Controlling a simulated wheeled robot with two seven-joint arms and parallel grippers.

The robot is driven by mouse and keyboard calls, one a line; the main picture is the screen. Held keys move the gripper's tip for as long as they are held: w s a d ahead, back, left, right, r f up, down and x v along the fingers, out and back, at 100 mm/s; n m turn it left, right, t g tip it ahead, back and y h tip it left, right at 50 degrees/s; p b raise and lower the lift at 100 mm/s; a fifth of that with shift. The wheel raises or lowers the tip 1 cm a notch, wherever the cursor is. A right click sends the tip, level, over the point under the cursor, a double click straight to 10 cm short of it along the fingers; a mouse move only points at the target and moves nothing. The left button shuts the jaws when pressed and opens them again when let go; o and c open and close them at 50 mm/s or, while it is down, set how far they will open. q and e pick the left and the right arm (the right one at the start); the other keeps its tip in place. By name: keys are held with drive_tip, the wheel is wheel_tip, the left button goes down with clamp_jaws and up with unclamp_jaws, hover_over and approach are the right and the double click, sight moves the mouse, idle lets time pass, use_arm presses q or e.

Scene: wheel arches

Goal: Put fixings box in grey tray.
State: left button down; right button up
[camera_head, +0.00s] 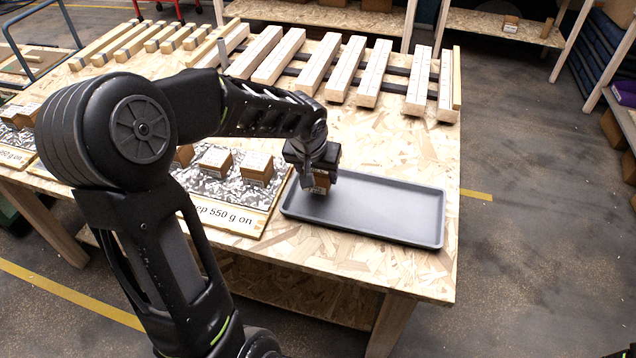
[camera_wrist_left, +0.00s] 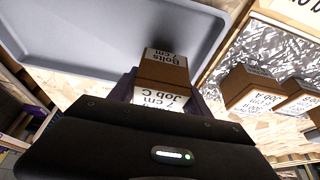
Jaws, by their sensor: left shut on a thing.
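My left gripper (camera_head: 318,172) is shut on a small brown fixings box (camera_head: 320,187). In the left wrist view the box (camera_wrist_left: 166,68) shows white labels reading "Bolts", "7 cm" and "Job C". The grey tray (camera_head: 385,212) is shallow and empty, lying at the right front of the chipboard table. The held box appears in front of the tray's left end in the head view; its exact height over the tray is hard to tell. The tray (camera_wrist_left: 95,35) fills the upper left of the left wrist view. My right gripper is not in view.
Left of the tray, a board with a speckled mat (camera_head: 213,184) and printed text bears brown boxes (camera_head: 257,168), one labelled "Job A" in the left wrist view (camera_wrist_left: 250,88). Several wooden bars (camera_head: 319,65) line the table's back. Bare table (camera_head: 400,150) lies behind the tray.

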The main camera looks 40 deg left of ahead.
sight(318, 183)
use_arm(q)
drive_tip(key=shift+w+f, duration=0.1)
drive_tip(key=shift+f, duration=1.65)
drive_tip(key=shift+f+b, duration=0.2)
drive_tip(key=shift+b, duration=0.2)
drive_tip(key=shift+c, duration=2.4)
unclamp_jaws()
drive_tip(key=shift+r, duration=0.1)
drive_tip(key=shift+r+p, duration=0.15)
drive_tip(key=shift+p, duration=0.2)
drive_tip(key=v, duration=1.2)
drive_tip(key=shift+d, duration=0.1)
